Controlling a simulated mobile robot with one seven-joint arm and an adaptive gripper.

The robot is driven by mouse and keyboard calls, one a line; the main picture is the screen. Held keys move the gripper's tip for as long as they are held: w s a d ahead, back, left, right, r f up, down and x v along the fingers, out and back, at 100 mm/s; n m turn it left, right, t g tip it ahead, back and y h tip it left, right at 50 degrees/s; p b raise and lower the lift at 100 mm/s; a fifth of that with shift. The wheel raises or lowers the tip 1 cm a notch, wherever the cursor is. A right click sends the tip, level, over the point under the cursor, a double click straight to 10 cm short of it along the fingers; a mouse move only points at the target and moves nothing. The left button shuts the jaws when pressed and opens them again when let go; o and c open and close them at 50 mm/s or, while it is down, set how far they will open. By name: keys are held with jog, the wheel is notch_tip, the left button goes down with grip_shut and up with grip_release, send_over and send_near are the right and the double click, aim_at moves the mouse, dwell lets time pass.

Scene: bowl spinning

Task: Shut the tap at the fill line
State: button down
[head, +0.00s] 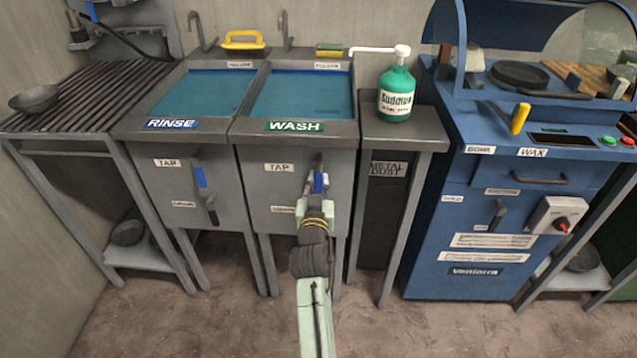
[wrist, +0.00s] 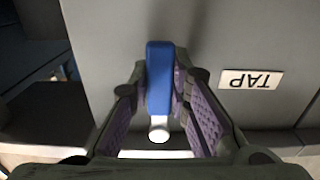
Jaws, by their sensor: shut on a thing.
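The WASH basin (head: 305,95) holds blue water, and its front carries a TAP label (head: 279,167). The blue tap lever (head: 319,181) on that front hangs roughly vertical. My gripper (head: 316,196) is at this lever, with its fingers shut on it. In the wrist view the lever (wrist: 159,75) lies between the two purple-padded fingers, and the TAP label (wrist: 250,79) appears upside down beside it. I cannot make out a fill line in the WASH basin. The lever's lower part is partly hidden by my gripper in the head view.
The RINSE basin (head: 203,92) stands to the left, also with blue water and its own blue tap lever (head: 200,177). A green soap bottle (head: 396,93) stands on the counter at right. A blue machine (head: 470,220) stands farther right. The floor in front is clear.

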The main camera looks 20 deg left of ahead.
jog(key=c, duration=1.5)
grip_release()
jog(key=shift+v, duration=3.75)
